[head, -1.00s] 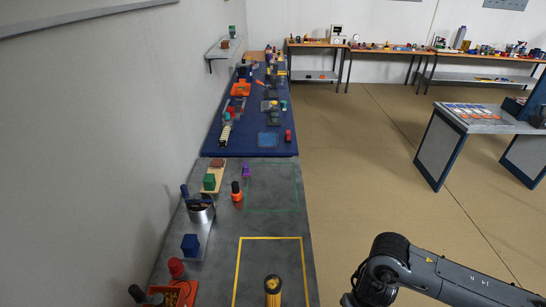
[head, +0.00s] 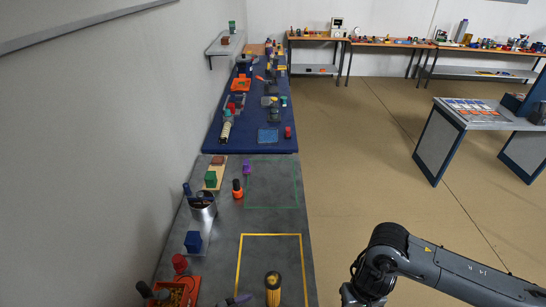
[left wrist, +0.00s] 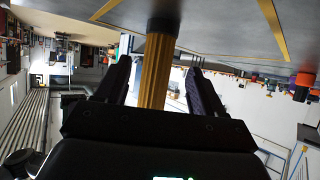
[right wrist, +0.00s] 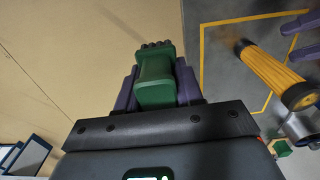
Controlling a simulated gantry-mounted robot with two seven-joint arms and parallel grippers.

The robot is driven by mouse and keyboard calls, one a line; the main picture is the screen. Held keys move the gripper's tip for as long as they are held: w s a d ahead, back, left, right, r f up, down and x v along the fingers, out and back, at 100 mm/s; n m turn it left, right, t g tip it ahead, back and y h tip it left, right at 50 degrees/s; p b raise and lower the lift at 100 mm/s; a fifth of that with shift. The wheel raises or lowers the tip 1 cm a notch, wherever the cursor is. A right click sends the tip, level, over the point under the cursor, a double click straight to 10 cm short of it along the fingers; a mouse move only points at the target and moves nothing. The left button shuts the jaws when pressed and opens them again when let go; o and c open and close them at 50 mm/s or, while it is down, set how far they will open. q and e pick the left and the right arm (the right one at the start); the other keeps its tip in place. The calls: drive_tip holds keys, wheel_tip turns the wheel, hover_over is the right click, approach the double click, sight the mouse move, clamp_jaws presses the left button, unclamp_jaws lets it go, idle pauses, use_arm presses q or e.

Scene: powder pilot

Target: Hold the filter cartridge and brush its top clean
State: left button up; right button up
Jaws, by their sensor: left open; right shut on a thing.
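The filter cartridge (head: 273,290) is a yellow pleated cylinder with dark ends, upright inside the yellow outline on the grey bench. My left gripper (head: 240,300) enters at the bottom edge, left of the cartridge. In the left wrist view the cartridge (left wrist: 156,70) appears between the open fingers of my left gripper (left wrist: 160,80), with gaps on both sides. My right gripper (right wrist: 155,80) is shut on a green brush (right wrist: 155,75) with dark bristles at its far end. The right wrist view shows the cartridge (right wrist: 272,75) to the right, apart from the brush.
A grey cup (head: 203,209) with tools, a blue block (head: 193,241), an orange bin (head: 185,292) and a red-capped item (head: 180,263) stand left of the outline. An orange bottle (head: 237,189) stands behind. The bench between outline and bottle is clear.

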sight(267, 303)
use_arm(q)
drive_tip(key=b+x, duration=0.4)
drive_tip(key=x, duration=0.2)
drive_tip(key=shift+w+d+f+b, duration=0.1)
drive_tip(key=shift+f+b, duration=0.1)
drive_tip(key=shift+b, duration=0.15)
drive_tip(key=shift+b+x, duration=0.4)
drive_tip(key=shift+x, duration=0.5)
use_arm(e)
wheel_tip(267, 303, down, 6)
drive_tip(key=shift+f, duration=0.15)
use_arm(q)
drive_tip(key=shift+r, duration=0.1)
drive_tip(key=shift+c, duration=0.2)
drive_tip(key=c, duration=0.5)
use_arm(e)
drive_tip(key=o, duration=0.4)
clamp_jaws()
